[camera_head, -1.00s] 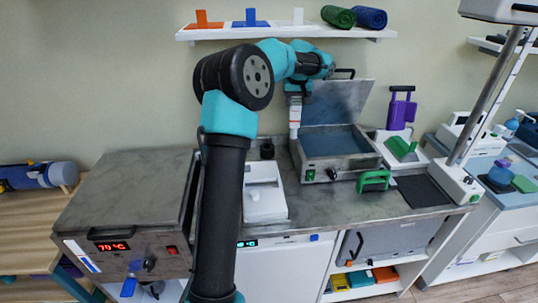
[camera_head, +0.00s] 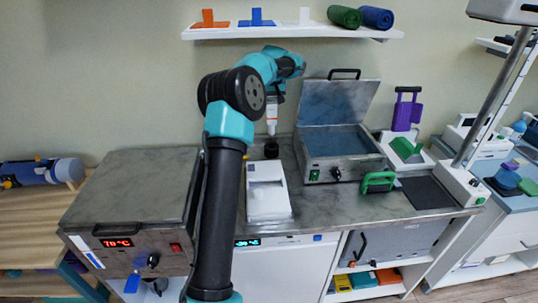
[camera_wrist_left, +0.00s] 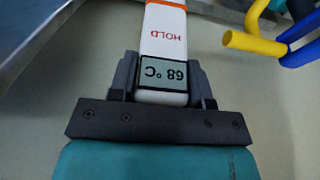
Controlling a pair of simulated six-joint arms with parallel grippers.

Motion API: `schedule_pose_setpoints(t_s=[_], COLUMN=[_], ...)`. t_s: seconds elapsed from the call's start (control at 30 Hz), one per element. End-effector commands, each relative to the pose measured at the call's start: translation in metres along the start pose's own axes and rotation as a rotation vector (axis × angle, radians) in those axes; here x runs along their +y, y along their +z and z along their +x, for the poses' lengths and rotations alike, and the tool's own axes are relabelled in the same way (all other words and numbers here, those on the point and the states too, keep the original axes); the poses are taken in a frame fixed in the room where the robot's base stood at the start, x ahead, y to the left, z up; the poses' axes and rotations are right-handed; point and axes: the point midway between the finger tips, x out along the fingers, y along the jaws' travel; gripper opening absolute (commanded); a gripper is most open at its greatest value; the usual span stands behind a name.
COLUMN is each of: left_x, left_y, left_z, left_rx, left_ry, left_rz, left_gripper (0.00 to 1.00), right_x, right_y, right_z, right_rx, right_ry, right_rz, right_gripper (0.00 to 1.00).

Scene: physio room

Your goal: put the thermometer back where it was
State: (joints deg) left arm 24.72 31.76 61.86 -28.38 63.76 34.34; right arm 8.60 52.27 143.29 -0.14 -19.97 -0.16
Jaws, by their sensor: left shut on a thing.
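My left gripper (camera_head: 275,92) is shut on the white thermometer (camera_head: 271,114), which hangs upright below it. In the left wrist view the thermometer (camera_wrist_left: 164,35) sits between the two fingers (camera_wrist_left: 162,85). Its display reads 68 °C, with HOLD in red and an orange band beyond. In the head view its lower end is just above a small black holder (camera_head: 271,150) on the counter, behind the white box. I cannot tell whether it touches the holder. My right gripper is not in view.
A steel water bath (camera_head: 340,166) with its lid raised stands right of the holder. A white box (camera_head: 267,192) is in front of the holder. A heater unit (camera_head: 130,190) showing 70 °C is at left. A shelf (camera_head: 290,32) runs above.

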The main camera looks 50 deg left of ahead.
Motion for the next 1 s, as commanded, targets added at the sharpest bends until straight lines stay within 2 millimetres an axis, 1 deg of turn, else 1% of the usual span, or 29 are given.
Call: schedule_pose_setpoints(t_s=[0.17,0.27,0.37,0.5,0.6,0.7,1.0], left_x=[0.000,0.000,0.000,0.000,0.000,0.000,0.000], left_y=[0.000,0.002,0.007,0.014,0.018,0.018,0.019], left_z=[0.001,0.007,0.020,0.044,0.055,0.060,0.061], left_rx=[0.000,-0.001,-0.003,-0.004,-0.002,0.001,0.000], left_ry=[0.000,-0.001,-0.002,-0.002,-0.001,0.000,0.000], left_rz=[0.000,0.000,0.001,0.000,0.001,0.001,0.000], left_gripper=[0.05,0.05,0.05,0.05,0.05,0.05,0.05], right_x=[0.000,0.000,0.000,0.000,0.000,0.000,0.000], right_y=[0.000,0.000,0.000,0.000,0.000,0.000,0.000], right_z=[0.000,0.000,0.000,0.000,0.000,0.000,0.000], right_rx=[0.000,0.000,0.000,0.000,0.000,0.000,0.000], right_ry=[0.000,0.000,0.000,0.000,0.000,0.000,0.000], right_rz=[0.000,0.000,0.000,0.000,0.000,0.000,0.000], right_gripper=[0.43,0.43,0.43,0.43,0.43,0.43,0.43])
